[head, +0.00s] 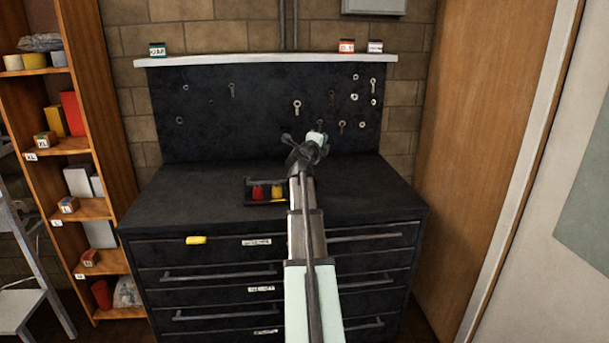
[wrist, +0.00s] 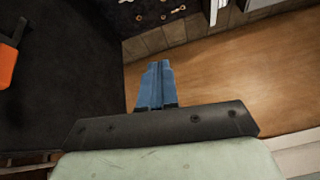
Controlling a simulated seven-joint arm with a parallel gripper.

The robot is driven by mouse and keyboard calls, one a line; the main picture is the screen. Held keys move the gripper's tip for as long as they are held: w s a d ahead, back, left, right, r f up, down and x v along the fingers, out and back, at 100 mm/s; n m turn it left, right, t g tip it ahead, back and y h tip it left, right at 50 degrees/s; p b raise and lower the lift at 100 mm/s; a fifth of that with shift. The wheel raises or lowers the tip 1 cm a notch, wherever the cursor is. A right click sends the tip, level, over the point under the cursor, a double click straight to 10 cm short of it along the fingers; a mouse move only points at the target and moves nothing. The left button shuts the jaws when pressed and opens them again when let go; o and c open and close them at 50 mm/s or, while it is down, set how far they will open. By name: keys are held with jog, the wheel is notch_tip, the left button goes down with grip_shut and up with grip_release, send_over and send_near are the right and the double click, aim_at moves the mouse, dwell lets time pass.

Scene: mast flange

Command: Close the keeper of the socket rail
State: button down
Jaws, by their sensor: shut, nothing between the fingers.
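The socket rail appears to be the small dark holder (head: 251,197) on the bench top, left of my arm. A red piece (head: 258,192) and a yellow piece (head: 277,192) stand in it. A dark bar runs along its back; I cannot make out the keeper or its position. My gripper (head: 286,138) is above the bench, behind and right of the holder, apart from it. Its blue fingers (wrist: 155,84) are together and empty in the wrist view. An orange piece (wrist: 7,66) beside a dark bar is cut off at that view's left edge.
My arm crosses the front right of the cabinet (head: 165,198). A pegboard (head: 205,130) with hanging tools stands behind, under a white shelf (head: 230,60) with small jars. A yellow item (head: 196,240) is on the upper drawer front. The bench top is clear at left and right.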

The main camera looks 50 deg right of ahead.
jog(key=w+d+r+g+y, duration=0.2)
jog(key=d+r+y, duration=0.2)
jog(key=d+r, duration=0.4)
jog(key=w+a+f+n+g+y, duration=0.15)
jog(key=a+f+n+y, duration=0.4)
jog(key=n, duration=0.75)
jog(key=w+a+f+n+t+y, duration=0.1)
jog(key=w+a+f+n+y, duration=0.4)
jog(key=n, duration=0.8)
jog(key=shift+g+y, duration=0.25)
jog(key=shift+y, duration=0.2)
jog(key=f, duration=0.3)
jog(key=d+f, duration=0.1)
jog(key=f, duration=0.3)
jog(key=s+d+f, duration=0.1)
jog(key=f, duration=0.3)
jog(key=shift+d, duration=0.25)
jog(key=shift+f, duration=0.6)
